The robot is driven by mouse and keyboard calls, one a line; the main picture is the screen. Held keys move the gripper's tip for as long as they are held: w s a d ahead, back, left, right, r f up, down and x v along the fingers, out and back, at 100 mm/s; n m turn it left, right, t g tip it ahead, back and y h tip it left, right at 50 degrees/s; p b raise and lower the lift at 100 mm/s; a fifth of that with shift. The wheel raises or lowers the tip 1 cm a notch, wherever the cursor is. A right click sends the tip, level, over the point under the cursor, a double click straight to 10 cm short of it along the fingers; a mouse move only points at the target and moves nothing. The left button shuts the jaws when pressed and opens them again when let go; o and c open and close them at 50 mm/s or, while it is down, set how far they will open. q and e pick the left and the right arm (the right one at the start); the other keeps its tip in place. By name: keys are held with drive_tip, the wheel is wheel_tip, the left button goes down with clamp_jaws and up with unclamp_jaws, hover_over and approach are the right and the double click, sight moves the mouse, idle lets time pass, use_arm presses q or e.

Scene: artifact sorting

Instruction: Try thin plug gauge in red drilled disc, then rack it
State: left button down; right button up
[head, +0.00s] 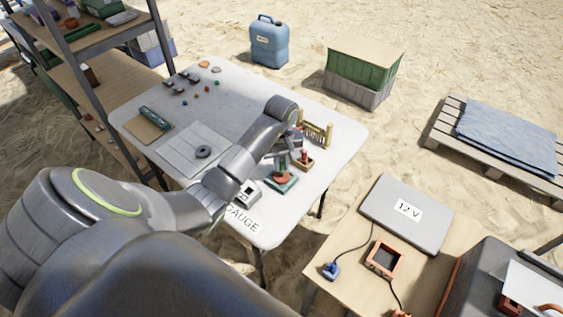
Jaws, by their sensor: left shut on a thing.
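My left gripper (291,152) is over the right front part of the white table, partly hidden by its own arm. It is shut on what looks like a plug gauge with a green handle (282,164), upright at the red disc (287,179). The disc lies on a dark green base (279,187). I cannot tell whether the gauge tip is in the disc's hole. A small wooden block (305,165) with a red-handled piece (304,155) stands just right of the gripper. My right gripper is not in view.
A yellow rack-like stand (318,130) is behind the gripper. A small grey device (246,192) sits left of the disc base, near a "GAUGE" label (243,219). A dark ring (203,152) lies on a pale sheet (185,157).

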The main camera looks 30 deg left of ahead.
sight(281, 161)
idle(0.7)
use_arm(q)
drive_tip(key=shift+f+b, duration=0.9)
drive_tip(key=shift+b, duration=0.2)
idle(1.4)
drive_tip(key=shift+r, duration=0.1)
idle(1.0)
drive_tip(key=shift+r+p, duration=1.55)
drive_tip(key=shift+r, duration=0.9)
